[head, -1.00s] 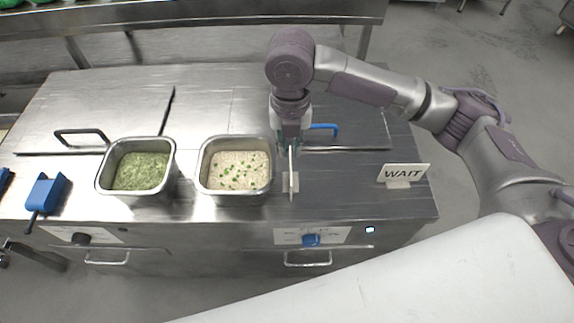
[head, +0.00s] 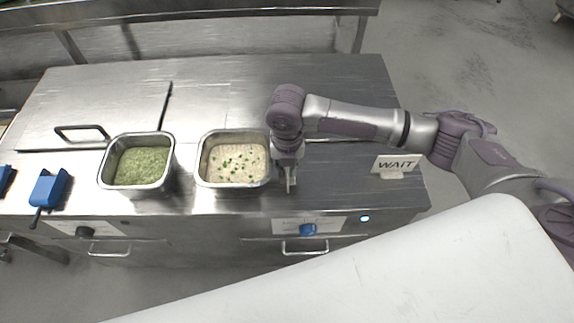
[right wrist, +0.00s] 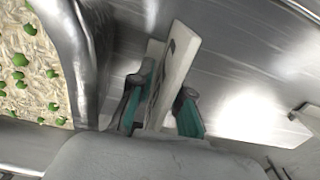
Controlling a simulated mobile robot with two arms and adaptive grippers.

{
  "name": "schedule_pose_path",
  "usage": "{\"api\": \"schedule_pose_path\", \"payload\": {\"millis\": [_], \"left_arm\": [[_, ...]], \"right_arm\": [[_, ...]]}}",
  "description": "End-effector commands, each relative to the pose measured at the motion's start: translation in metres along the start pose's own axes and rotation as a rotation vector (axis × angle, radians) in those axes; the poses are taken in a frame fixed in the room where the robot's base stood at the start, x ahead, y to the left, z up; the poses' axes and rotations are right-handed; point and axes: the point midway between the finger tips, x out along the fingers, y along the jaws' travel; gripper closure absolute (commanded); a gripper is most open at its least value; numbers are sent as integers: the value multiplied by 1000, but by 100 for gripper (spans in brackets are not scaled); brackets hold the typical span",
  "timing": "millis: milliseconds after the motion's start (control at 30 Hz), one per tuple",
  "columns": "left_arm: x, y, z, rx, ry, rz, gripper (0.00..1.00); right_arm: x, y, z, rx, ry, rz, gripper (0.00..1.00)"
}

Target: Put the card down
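The held card (right wrist: 178,65) is a pale upright plate with dark marks on one face. In the right wrist view it stands between the two teal-padded fingers of my right gripper (right wrist: 165,95), which appear closed on it. In the head view my right gripper (head: 288,165) points down just right of the rice pan, and the card (head: 289,184) shows edge-on under it, low over the counter. Whether its foot touches the counter I cannot tell. A separate white card reading WAIT (head: 398,164) stands upright at the counter's right. My left gripper is not in view.
A steel pan of rice with green bits (head: 202,182) stands close left of my right gripper. A pan of green food (head: 103,180) is further left. A blue scoop (head: 49,188) lies at the left. The steel counter (head: 340,190) is clear between gripper and WAIT card.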

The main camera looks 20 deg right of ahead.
Motion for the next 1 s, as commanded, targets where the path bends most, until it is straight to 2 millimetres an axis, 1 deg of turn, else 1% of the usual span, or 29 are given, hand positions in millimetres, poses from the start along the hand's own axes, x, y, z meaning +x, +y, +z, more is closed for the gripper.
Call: {"api": "schedule_pose_path", "payload": {"millis": [433, 467, 500, 567, 1000], "left_arm": [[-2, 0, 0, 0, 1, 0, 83], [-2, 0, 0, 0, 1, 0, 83], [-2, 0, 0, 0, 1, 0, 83], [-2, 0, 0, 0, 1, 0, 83], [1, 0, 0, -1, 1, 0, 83]], "right_arm": [[1, 0, 0, -1, 0, 0, 82], [2, 0, 0, -1, 0, 1, 84], [2, 0, 0, -1, 0, 1, 91], [2, 0, 0, -1, 0, 1, 100], [1, 0, 0, 0, 0, 0, 100]]}}
